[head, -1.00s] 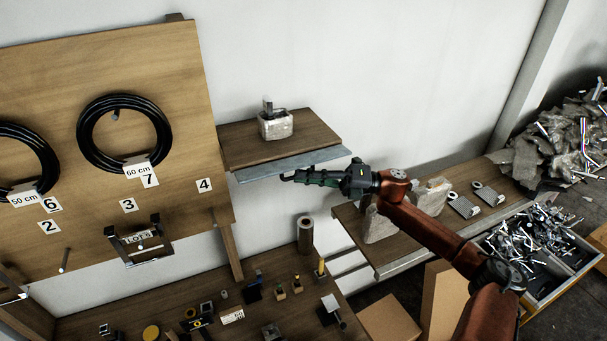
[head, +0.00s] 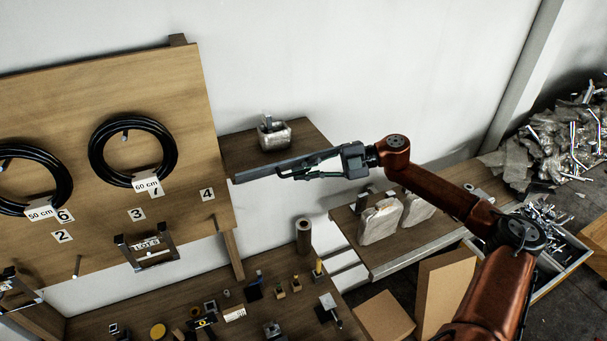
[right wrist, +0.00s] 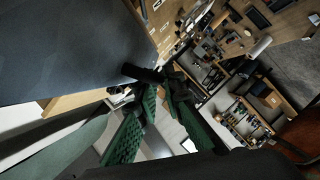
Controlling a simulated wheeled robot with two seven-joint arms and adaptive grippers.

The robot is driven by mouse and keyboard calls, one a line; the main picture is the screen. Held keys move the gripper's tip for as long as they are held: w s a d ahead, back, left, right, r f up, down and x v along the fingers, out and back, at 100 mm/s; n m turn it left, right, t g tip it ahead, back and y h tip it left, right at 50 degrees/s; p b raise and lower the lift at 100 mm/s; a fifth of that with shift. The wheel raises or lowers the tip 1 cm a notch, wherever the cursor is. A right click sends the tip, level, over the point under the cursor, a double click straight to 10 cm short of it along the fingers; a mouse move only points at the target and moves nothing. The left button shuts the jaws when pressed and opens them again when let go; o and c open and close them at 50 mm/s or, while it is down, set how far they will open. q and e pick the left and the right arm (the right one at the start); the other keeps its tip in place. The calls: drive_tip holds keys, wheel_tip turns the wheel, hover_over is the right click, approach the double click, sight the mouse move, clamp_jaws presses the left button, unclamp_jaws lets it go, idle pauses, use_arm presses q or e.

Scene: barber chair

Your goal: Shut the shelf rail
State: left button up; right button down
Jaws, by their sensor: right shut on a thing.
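The shelf rail (head: 255,171) is a long grey bar along the front edge of the small wall shelf (head: 240,149) in the head view. It looks darker and narrower, turned up at the shelf's front edge; I cannot tell whether it sits fully upright. My right gripper (head: 285,172) reaches in from the right and is shut on the rail near its middle. In the right wrist view the rail (right wrist: 65,50) fills the upper left as a dark panel, and the green-padded fingers (right wrist: 158,76) are at its edge. My left gripper is not in view.
A pale pot (head: 272,137) stands on the shelf. The pegboard (head: 110,85) with black hose coils is at the left. Below lie a workbench with small parts (head: 180,305) and a lower shelf (head: 400,250) with wrapped bundles. The wall behind is clear.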

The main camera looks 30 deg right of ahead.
sight(299, 161)
drive_tip(key=shift+w+r+m+g+h, duration=0.2)
drive_tip(key=shift+w+r+m+g, duration=0.35)
drive_tip(key=shift+m, duration=0.4)
drive_tip(key=shift+w+r+m+g+h, duration=0.2)
drive_tip(key=shift+w+r+m+g, duration=0.3)
drive_tip(key=shift+m, duration=0.45)
drive_tip(key=shift+s, duration=0.1)
drive_tip(key=c, duration=2.3)
unclamp_jaws()
drive_tip(key=v, duration=1.2)
